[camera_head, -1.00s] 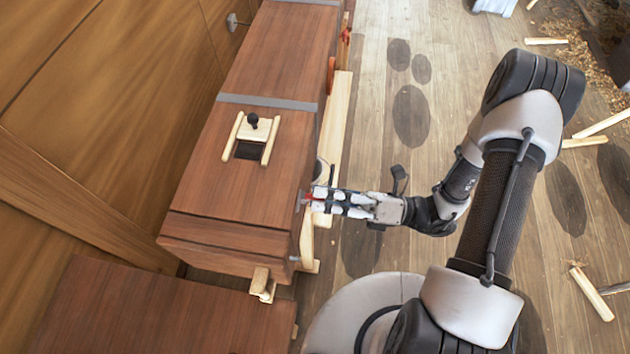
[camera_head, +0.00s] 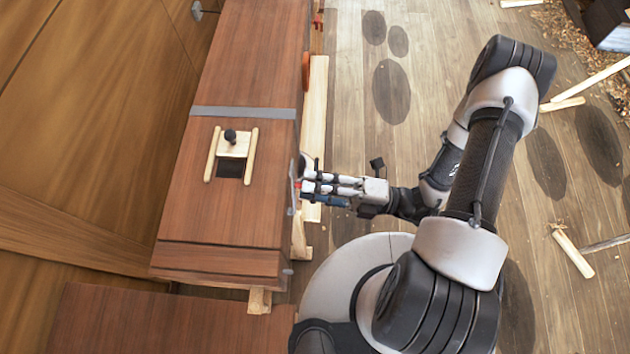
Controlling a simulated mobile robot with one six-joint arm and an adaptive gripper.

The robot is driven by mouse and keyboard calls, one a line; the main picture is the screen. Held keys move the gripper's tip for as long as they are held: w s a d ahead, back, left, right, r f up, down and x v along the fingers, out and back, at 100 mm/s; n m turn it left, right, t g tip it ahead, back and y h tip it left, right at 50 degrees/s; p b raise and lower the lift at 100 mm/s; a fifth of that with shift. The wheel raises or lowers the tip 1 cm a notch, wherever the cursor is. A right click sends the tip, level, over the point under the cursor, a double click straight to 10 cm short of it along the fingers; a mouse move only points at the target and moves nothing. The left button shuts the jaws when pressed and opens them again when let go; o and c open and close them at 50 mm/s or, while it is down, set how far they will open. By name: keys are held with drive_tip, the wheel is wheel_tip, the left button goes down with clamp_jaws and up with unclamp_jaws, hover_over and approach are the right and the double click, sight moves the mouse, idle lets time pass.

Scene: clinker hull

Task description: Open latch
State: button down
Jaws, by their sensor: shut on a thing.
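The latch (camera_head: 292,188) shows as a thin grey metal strip on the right side face of the long brown wooden box (camera_head: 215,225). My gripper (camera_head: 305,187) reaches in from the right, level with the latch, at the box's side.
On the box top are a grey metal band (camera_head: 243,112) and a small sliding hatch with a black knob (camera_head: 230,136) between wooden rails. A pale timber (camera_head: 314,125) runs along the box's right side. Wood pieces (camera_head: 573,252) lie on the floor at right.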

drive_tip(key=shift+w+m, duration=0.1)
drive_tip(key=shift+m, duration=0.2)
drive_tip(key=c, duration=1.4)
unclamp_jaws()
drive_tip(key=v, duration=1.2)
